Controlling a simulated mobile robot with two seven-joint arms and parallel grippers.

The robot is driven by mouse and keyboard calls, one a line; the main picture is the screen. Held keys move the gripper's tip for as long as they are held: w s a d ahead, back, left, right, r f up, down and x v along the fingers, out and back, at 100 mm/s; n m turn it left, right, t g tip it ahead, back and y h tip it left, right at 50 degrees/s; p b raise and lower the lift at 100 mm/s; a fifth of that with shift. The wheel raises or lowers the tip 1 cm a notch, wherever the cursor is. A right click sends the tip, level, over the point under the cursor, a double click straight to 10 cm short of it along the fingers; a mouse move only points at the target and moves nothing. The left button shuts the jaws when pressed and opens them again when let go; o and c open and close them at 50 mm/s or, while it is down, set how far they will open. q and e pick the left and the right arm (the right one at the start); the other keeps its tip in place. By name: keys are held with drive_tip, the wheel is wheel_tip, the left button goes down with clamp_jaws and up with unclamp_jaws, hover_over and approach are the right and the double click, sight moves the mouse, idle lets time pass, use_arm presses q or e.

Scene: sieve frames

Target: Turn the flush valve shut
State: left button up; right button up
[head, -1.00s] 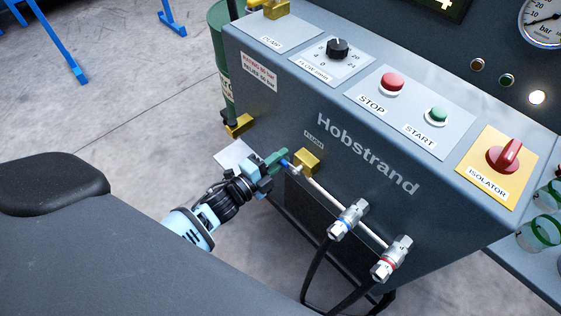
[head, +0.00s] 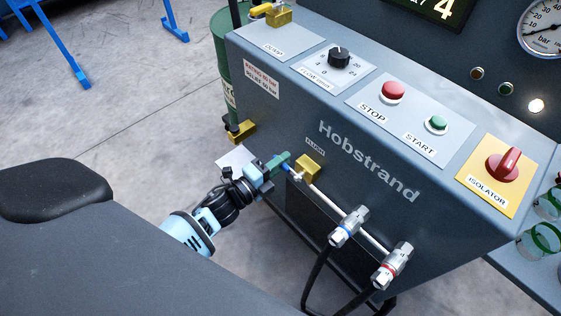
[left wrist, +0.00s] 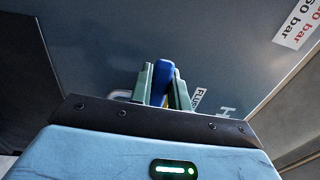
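The flush valve has a brass body (head: 308,167) on the lower front of the grey machine, under a small FLUSH label. Its blue lever (head: 287,167) points left, toward my left gripper. My left gripper (head: 280,163) has its green fingers on either side of the lever's end. In the left wrist view the blue lever (left wrist: 163,78) stands between the two green fingers (left wrist: 164,90), which appear closed against it. The valve body is mostly hidden there behind the lever and fingers. My right gripper is not in view.
Two hose couplings (head: 349,227) hang on a pale pipe to the right of the valve, with black hoses below. Another brass valve (head: 241,131) is at the machine's left edge. STOP, START and ISOLATOR controls sit on the panel above.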

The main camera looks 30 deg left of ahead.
use_arm(q)
drive_tip(key=o, duration=0.5)
drive_tip(key=shift+c, duration=0.2)
drive_tip(key=v, duration=0.8)
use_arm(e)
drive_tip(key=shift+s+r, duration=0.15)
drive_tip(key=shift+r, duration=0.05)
use_arm(q)
drive_tip(key=shift+r, duration=0.1)
